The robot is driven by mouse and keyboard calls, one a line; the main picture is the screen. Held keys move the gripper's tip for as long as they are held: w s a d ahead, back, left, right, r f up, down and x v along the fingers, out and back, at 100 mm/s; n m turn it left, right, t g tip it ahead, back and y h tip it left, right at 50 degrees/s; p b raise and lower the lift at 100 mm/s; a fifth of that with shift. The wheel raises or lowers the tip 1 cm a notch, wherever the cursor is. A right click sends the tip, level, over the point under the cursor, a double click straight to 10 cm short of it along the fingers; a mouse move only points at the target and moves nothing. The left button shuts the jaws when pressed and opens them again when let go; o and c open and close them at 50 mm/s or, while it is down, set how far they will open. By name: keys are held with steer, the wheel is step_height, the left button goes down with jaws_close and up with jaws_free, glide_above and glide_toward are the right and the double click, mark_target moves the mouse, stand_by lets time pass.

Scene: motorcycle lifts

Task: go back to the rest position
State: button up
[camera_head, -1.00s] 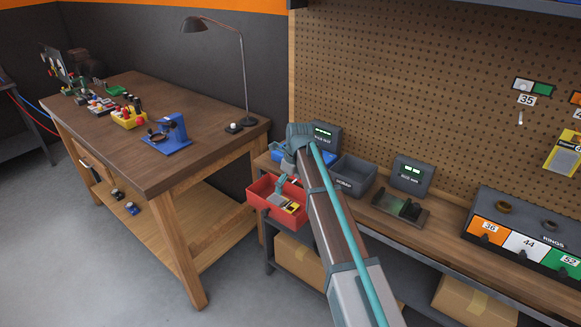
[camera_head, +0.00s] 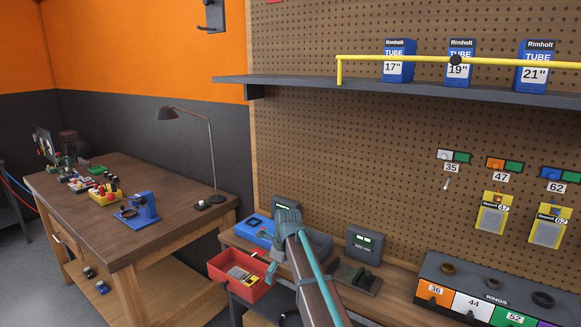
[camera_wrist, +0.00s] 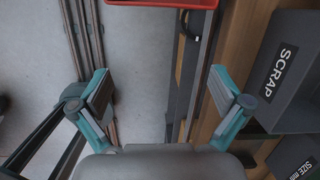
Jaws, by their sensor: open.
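My gripper (camera_wrist: 160,95) is open and empty in the wrist view, its two teal fingers spread wide over the floor and the bench's front edge. In the head view my gripper (camera_head: 271,272) is small, at the end of my arm, beside the red bin; my own wrist partly hides it. The red bin (camera_head: 236,292) sits at the bench's front edge with a yellow-labelled item inside. Its edge also shows at the top of the wrist view (camera_wrist: 165,3).
A grey SCRAP bin (camera_wrist: 283,75) is right of my gripper. A size-readout box (camera_head: 365,243) and a ring drawer unit (camera_head: 480,292) stand on the bench. A shelf (camera_head: 440,88) with tube boxes is above.

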steer(key=s+d+f+n+g+h, duration=0.1)
steer(key=s+d+f+n, duration=0.3)
steer(key=s+f+n, duration=0.5)
steer(key=s+d+f+n+g, duration=0.1)
steer(key=s+d+f+n, duration=0.4)
steer(key=f, duration=0.5)
steer(key=s+d+f+n+h, duration=0.1)
steer(key=s+d+f+n, duration=0.1)
steer(key=s+f+n, duration=0.65)
steer(key=s+d+f+g, duration=0.2)
steer(key=s+f, duration=0.3)
steer(key=s, duration=0.7)
steer(key=s+d+f+n+g, duration=0.1)
steer(key=s+d+f, duration=0.3)
steer(key=s, duration=0.8)
steer(key=s+d+f+g, duration=0.3)
steer(key=s+f, duration=0.3)
steer(key=s, duration=0.7)
steer(key=shift+d+f, duration=0.2)
steer(key=shift+n, duration=0.25)
